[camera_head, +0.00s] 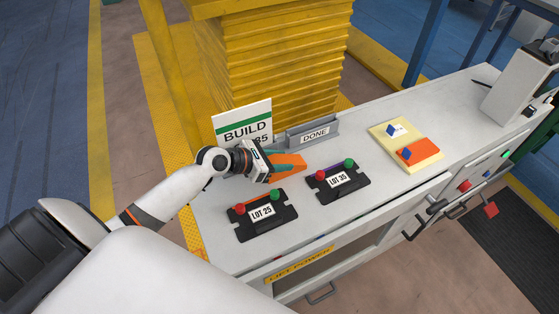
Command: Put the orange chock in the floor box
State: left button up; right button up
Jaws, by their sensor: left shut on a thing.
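The orange chock (291,170) is a wedge-like block at the back left of the white bench top, in front of the grey DONE tray. My left gripper (275,163) reaches in from the left and is shut on the chock. The gripper partly hides the chock's left end. I cannot tell whether the chock touches the bench. No floor box can be made out in this view. My right gripper is not in view.
Black plates marked LOT 25 (262,214) and LOT 35 (338,181) carry red and green knobs. A BUILD sign (240,122) and the DONE tray (309,134) stand behind. A yellow board (407,145) lies farther right. Yellow bellows (275,60) rise behind the bench.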

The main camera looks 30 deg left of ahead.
pick_arm(q)
jog(key=o, duration=0.8)
jog(key=shift+f, duration=0.1)
jog(key=o, duration=0.4)
